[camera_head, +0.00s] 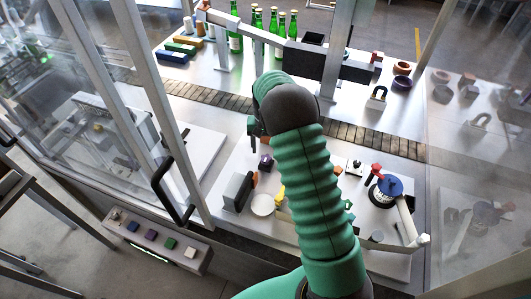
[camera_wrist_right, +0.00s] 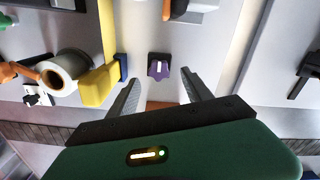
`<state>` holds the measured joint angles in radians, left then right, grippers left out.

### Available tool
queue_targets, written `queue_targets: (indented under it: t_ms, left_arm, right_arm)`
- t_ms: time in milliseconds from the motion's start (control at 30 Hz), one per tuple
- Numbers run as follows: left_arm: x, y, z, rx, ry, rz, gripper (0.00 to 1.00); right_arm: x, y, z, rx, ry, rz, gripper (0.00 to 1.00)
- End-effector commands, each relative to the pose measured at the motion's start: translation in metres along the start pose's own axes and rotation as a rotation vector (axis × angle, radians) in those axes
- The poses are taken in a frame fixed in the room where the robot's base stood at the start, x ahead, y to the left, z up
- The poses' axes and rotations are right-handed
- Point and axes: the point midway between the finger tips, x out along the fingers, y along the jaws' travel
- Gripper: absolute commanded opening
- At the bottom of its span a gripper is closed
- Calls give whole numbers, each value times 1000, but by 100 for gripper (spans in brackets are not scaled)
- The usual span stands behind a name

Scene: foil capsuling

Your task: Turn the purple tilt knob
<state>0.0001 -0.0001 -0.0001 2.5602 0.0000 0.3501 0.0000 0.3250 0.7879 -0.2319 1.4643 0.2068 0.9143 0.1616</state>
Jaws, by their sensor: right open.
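The purple tilt knob (camera_wrist_right: 158,68) is a small dark purple block with a pale mark, on the light panel in the right wrist view. It also shows in the head view (camera_head: 266,162), just left of my green right arm. My right gripper (camera_wrist_right: 160,83) is open and empty. In the wrist view its two dark fingers lie either side of the knob's line, with the knob just beyond the fingertips; contact cannot be made out. In the head view the right gripper (camera_head: 254,131) is partly hidden by its wrist, above the knob. My left gripper is not in view.
A yellow part (camera_wrist_right: 97,86) with a dark blue end stands close left of the knob. In the head view, a grey upright block (camera_head: 237,190) and white disc (camera_head: 263,205) sit nearby. Green bottles (camera_head: 236,40) stand behind the slatted conveyor (camera_head: 215,97).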

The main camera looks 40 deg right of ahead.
Motion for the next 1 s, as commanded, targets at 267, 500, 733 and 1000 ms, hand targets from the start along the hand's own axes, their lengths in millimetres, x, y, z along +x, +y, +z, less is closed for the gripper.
queue_targets:
  t_ms: [267,500,733,1000]
  left_arm:
    - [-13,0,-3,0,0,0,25]
    - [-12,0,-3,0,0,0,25]
    - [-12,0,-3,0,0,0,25]
    - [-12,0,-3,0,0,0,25]
  right_arm:
    - [45,2,0,1,0,-1,58]
    - [52,2,0,0,2,-1,58]
    - [51,0,0,-1,2,0,37]
    - [51,1,0,-1,2,-3,2]
